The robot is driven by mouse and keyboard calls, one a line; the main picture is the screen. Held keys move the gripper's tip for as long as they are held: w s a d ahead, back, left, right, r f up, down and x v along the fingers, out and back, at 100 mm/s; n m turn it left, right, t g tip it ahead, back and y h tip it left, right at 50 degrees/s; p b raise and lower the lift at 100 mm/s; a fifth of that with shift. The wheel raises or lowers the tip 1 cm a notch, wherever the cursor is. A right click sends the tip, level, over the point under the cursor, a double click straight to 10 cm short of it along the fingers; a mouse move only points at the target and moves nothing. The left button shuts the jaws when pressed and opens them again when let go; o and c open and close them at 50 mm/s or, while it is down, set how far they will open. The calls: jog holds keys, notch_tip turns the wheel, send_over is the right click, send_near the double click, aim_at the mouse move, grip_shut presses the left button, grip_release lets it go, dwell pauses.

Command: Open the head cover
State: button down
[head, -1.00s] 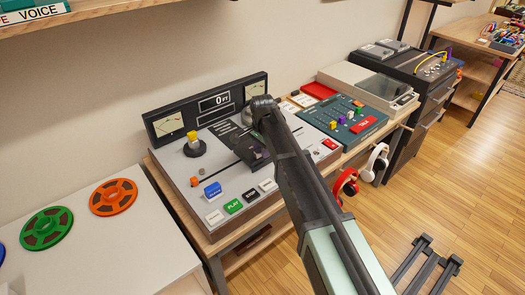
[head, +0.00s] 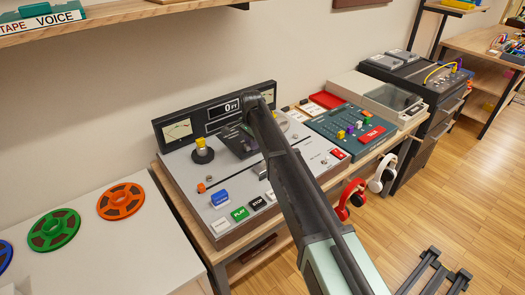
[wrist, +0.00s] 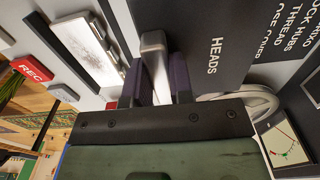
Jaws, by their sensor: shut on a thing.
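The head cover (head: 236,140) is a dark panel on the grey tape deck (head: 200,175), tilted up in front of the meter panel in the head view. In the wrist view the dark panel (wrist: 212,45) carries the word HEADS. My gripper (wrist: 155,75) is shut on a pale grey bar (wrist: 153,48), the cover's handle, close beside that panel. In the head view my arm covers part of the deck, and the grip itself is hard to make out.
The meter panel (head: 173,131) stands along the deck's back. A yellow-topped knob (head: 202,150) and a row of buttons, with green PLAY (head: 239,214), are on the deck. Headphones (head: 350,197) hang at the front edge.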

jog(key=shift+w+a, duration=0.25)
jog(key=c, duration=1)
grip_release()
notch_tip(320, 180, up, 11)
jog(key=p, duration=1)
jog(key=shift+p, duration=0.4)
jog(key=shift+f, duration=0.15)
